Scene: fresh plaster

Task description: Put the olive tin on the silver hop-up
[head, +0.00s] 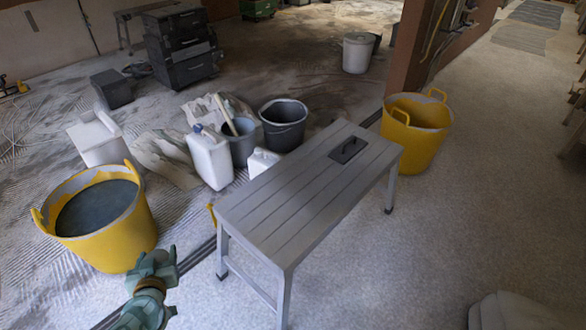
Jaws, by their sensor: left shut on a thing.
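The silver hop-up (290,205) stands in the middle of the view, a slatted grey platform on legs. My left gripper (156,262) is at the lower left, left of the hop-up and in front of a yellow tub. It is shut on a small greenish thing, seemingly the olive tin, which blends with the gripper and is mostly hidden. No other olive tin shows. My right gripper is not in view.
A yellow tub with grey contents (140,228) stands behind my left gripper. White jugs (209,158) and dark buckets (284,125) stand behind the hop-up. Another yellow tub (416,132) is by its far end.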

